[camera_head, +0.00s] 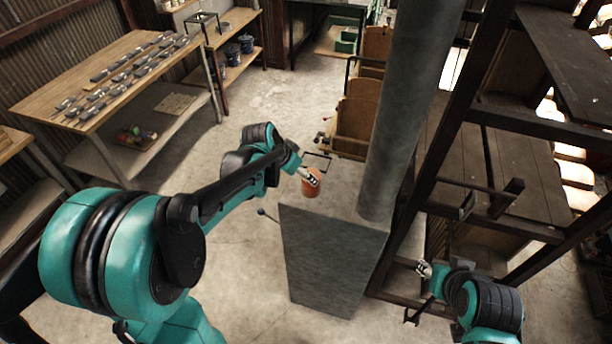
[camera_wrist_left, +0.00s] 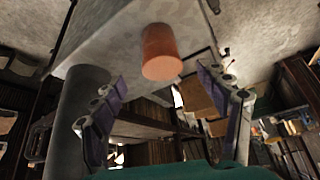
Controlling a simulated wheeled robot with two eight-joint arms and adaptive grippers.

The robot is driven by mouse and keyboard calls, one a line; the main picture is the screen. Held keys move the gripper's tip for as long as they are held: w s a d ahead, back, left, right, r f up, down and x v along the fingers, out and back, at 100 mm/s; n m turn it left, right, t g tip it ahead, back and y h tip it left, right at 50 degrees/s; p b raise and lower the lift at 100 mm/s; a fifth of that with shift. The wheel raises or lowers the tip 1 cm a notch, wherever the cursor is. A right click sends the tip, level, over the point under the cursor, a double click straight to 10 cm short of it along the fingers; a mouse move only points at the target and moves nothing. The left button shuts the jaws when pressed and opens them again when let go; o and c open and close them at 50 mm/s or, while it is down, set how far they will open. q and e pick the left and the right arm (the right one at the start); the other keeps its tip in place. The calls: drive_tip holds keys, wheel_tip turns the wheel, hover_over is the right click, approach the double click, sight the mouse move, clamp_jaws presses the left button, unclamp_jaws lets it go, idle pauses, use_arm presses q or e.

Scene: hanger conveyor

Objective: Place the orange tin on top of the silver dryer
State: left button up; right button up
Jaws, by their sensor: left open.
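The orange tin (camera_head: 311,188) stands upright on the top of the grey metal box that appears to be the silver dryer (camera_head: 335,255), near its far left edge. My left gripper (camera_head: 309,177) is at the tin, reaching in from the left and partly covering it in the head view. In the left wrist view the tin (camera_wrist_left: 161,52) shows just beyond the open, spread fingers (camera_wrist_left: 163,82), with nothing held between them. The dryer's top (camera_wrist_left: 100,45) shows there behind the tin. My right gripper (camera_head: 423,270) is low at the right, by the dark frame; its finger opening is unclear.
A thick grey pipe (camera_head: 408,110) rises from the right part of the dryer's top. A dark shelf frame (camera_head: 440,130) stands to the right. Wooden bins (camera_head: 355,120) are behind. A workbench (camera_head: 100,75) with several metal parts is at the far left. Open floor lies between.

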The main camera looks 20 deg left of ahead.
use_arm(q)
drive_tip(key=s+d+r+n+t+y, duration=0.1)
drive_tip(key=s+r+n, duration=0.1)
drive_tip(key=s, duration=0.9)
drive_tip(key=s+r+n+y, duration=0.1)
drive_tip(key=s+r+n, duration=0.1)
drive_tip(key=s, duration=0.8)
drive_tip(key=shift+s+d+r+n+t, duration=0.2)
drive_tip(key=shift+s+d+n+t, duration=0.15)
drive_tip(key=shift+n+t, duration=0.05)
drive_tip(key=shift+w, duration=0.1)
